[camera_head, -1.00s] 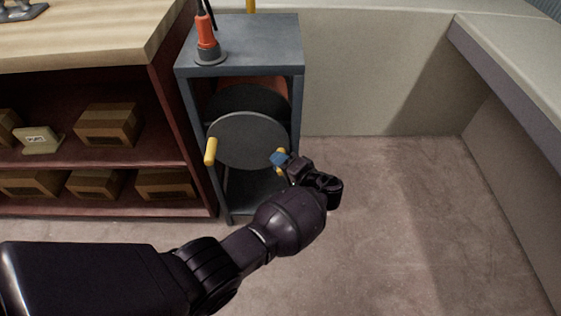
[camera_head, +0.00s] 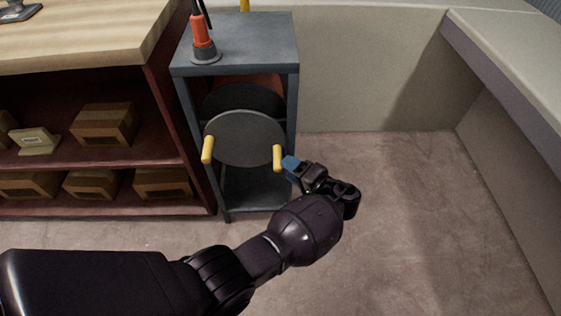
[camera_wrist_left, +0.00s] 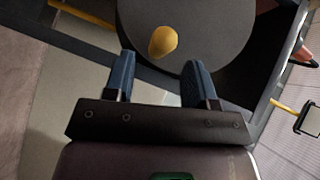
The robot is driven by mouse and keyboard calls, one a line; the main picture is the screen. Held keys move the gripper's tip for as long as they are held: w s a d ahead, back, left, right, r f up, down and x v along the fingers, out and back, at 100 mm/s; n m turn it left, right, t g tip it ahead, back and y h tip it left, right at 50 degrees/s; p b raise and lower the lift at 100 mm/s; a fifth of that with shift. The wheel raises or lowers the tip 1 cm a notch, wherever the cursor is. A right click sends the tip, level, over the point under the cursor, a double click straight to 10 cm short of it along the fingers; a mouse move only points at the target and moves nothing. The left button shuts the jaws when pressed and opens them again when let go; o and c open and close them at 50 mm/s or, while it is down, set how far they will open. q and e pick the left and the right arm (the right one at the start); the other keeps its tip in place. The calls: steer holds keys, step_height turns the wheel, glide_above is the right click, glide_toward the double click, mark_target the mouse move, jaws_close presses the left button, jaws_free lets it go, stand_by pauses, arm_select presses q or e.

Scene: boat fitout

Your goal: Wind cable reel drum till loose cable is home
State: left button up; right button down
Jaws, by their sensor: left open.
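The cable reel drum, a dark grey disc (camera_head: 243,138) with two yellow handles, sits in a grey metal stand (camera_head: 246,57). One yellow handle (camera_head: 208,149) is on its left side and the other yellow handle (camera_head: 278,158) on its right. My left gripper (camera_head: 291,165) is just right of the right handle, apart from it. In the left wrist view the gripper (camera_wrist_left: 160,82) has its two blue fingers spread with nothing between them. A yellow handle (camera_wrist_left: 163,41) stands ahead of the fingertips, against the drum face (camera_wrist_left: 205,25). No loose cable is clearly visible. My right gripper is out of view.
An orange and grey tool (camera_head: 204,45) stands on top of the stand. A wooden-topped shelf unit (camera_head: 90,40) with several cardboard boxes (camera_head: 105,124) is to the left. A pale bench (camera_head: 500,70) is on the right. The carpet (camera_head: 400,190) right of the stand is clear.

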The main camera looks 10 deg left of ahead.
arm_select(q)
steer(key=v, duration=0.4)
steer(key=shift+s+d, duration=0.15)
steer(key=shift+d, duration=0.15)
stand_by(0.5)
